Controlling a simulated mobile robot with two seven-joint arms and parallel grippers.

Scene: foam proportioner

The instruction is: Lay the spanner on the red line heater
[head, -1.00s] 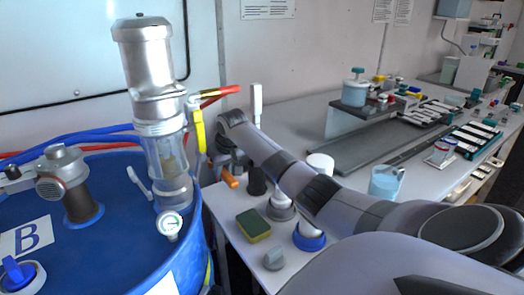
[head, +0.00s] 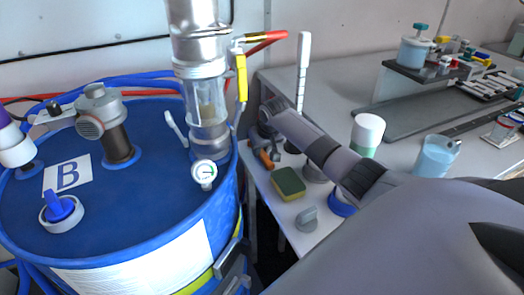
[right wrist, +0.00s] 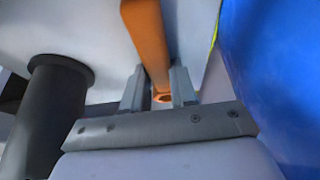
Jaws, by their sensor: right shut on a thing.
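My right gripper (head: 265,146) hangs at the left end of the worktable, close to the blue drum. It is shut on an orange bar (right wrist: 148,40) with a hole at its near end, seen between the two fingers in the right wrist view. This looks like the spanner's handle; its far end is out of frame. In the head view only a small piece of the orange (head: 266,160) shows below the gripper. I cannot make out which thing is the red line heater. My left gripper is not in view.
The blue drum (head: 140,212) bears a pump with clear tube (head: 208,103), a gauge (head: 204,174) and valve handles. The worktable holds a green-yellow sponge (head: 289,184), a grey knob (head: 307,219), a white-topped cup (head: 368,130) and a clear beaker (head: 436,157). A dark cylinder (right wrist: 45,110) stands beside my right gripper.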

